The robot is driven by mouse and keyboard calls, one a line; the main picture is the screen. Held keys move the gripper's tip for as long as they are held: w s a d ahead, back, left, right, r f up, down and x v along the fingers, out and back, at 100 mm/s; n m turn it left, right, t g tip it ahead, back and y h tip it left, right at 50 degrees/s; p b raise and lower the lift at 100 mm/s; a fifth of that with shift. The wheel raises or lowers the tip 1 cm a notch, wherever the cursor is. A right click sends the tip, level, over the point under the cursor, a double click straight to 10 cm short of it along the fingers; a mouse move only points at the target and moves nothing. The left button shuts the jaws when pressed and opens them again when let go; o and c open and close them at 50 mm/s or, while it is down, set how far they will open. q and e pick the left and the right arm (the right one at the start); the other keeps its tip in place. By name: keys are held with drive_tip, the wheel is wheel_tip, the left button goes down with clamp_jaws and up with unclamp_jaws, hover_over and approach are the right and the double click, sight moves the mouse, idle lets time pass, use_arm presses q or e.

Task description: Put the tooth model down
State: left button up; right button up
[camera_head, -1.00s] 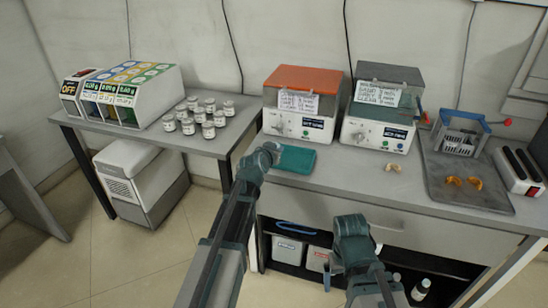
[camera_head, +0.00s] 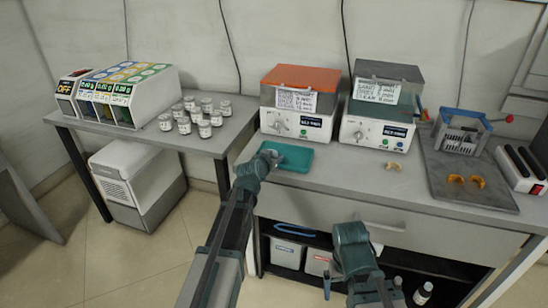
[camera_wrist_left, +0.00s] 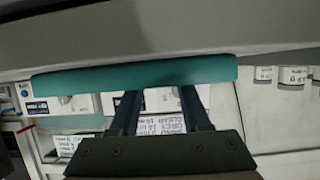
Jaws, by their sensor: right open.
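A small cream-coloured piece (camera_head: 393,166), which looks like a tooth model, lies on the counter in front of the grey-lidded machine. Two orange arch-shaped pieces (camera_head: 465,181) lie on the dark tray at the right. My left gripper (camera_head: 269,155) is at the left part of the teal mat (camera_head: 296,157). In the left wrist view its two fingers (camera_wrist_left: 160,100) stand apart with nothing visible between them; their tips meet the edge of the mat (camera_wrist_left: 135,75). My right gripper (camera_head: 338,272) is open and low in front of the counter, away from these pieces.
An orange-lidded machine (camera_head: 300,105) and a grey-lidded machine (camera_head: 380,105) stand behind the mat. Several white jars (camera_head: 197,117) stand on the left table. The counter's front middle is clear.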

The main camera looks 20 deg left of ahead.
use_arm(q)
drive_tip(key=shift+r, duration=0.1)
drive_tip(key=shift+r, duration=0.2)
drive_tip(key=p+v, duration=0.5)
drive_tip(key=v, duration=0.7)
drive_tip(key=shift+d+f, duration=0.1)
drive_tip(key=shift+d, duration=0.05)
